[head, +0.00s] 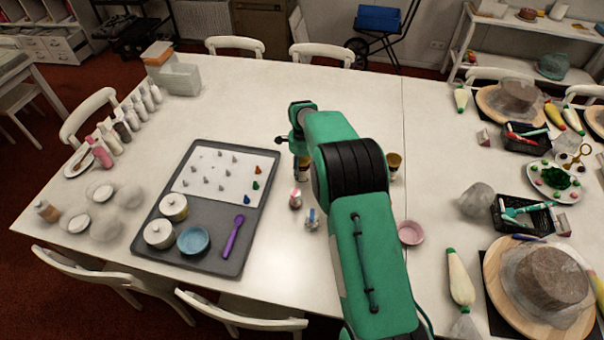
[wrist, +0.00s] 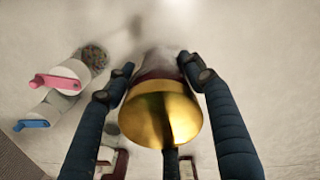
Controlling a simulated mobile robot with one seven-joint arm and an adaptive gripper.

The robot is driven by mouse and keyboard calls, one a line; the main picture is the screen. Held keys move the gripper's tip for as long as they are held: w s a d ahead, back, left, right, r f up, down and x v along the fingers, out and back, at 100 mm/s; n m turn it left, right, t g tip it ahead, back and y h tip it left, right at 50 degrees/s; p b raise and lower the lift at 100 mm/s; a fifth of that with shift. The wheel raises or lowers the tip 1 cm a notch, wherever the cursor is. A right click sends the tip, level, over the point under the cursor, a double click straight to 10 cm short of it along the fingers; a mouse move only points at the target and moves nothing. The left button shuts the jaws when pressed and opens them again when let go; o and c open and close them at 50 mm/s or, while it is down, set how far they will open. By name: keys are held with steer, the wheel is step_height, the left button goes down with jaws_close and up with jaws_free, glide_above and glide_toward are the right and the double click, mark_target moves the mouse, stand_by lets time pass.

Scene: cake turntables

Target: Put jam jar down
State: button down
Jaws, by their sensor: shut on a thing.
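The jam jar (wrist: 160,112) shows large in the wrist view, with a shiny gold lid and a dark band below it. My gripper (wrist: 155,70) is shut on it, with dark fingers on either side of the jar. In the head view my gripper (head: 302,150) is over the middle of the white table, and part of the jar (head: 303,173) shows beneath it. My arm hides some of the surroundings. I cannot tell whether the jar's base touches the table.
A small bottle (head: 295,199) and a small object (head: 311,220) stand just in front of the gripper. A gold-topped jar (head: 393,165) and pink bowl (head: 410,233) are to the right. A grey tray (head: 262,215) lies left. Table space behind the gripper is clear.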

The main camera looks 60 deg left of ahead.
mark_target(302, 173)
steer(key=shift+f, duration=1.4)
steer(key=shift+f, duration=0.15)
steer(key=c, duration=0.7)
jaws_free()
step_height(302, 173, up, 12)
steer(key=shift+r+p, duration=0.1)
steer(key=shift+p, duration=0.4)
